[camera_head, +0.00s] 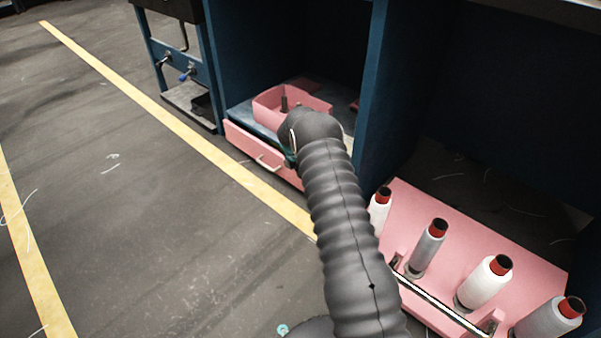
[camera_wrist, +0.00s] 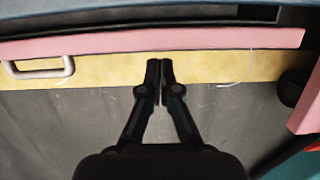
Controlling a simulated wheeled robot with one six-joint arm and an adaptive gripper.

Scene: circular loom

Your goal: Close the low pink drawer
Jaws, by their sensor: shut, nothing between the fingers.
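The low pink drawer (camera_head: 262,156) is at the foot of the blue cabinet in the head view, with a pale bar handle (camera_head: 268,164) on its front. In the wrist view the drawer's pink front (camera_wrist: 130,40) runs across the top, with the handle (camera_wrist: 40,70) at left. A dark strip shows behind the front; how far the drawer stands out is hard to tell. My gripper (camera_wrist: 160,65) is shut and empty, its tips just below the pink front in that view, to the right of the handle. Contact cannot be told. In the head view my arm hides the gripper and the drawer's right end.
A pink bin (camera_head: 268,103) stands on the shelf above the drawer. A blue upright panel (camera_head: 372,90) is to the right. A pink rack (camera_head: 530,262) with several thread spools is at lower right. Open grey floor (camera_head: 170,230) with yellow lines lies at left.

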